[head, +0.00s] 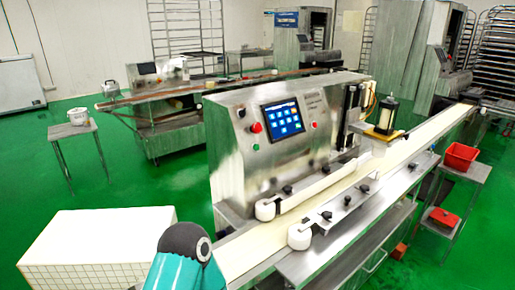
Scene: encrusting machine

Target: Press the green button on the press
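The press is a steel machine (232,165) in the middle of the head view, with a blue touch screen (283,119) on its front panel. A red button (256,127) and a dark knob (241,112) sit left of the screen. A teal and black link of my own arm shows at the bottom edge, apart from the panel. Neither gripper is in view.
A pale conveyor belt (405,150) runs along the machine's front, with white rollers (299,237) and black knobs beside it. A white tiled block (95,248) stands at lower left. Red trays (461,156) sit on a side stand at right.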

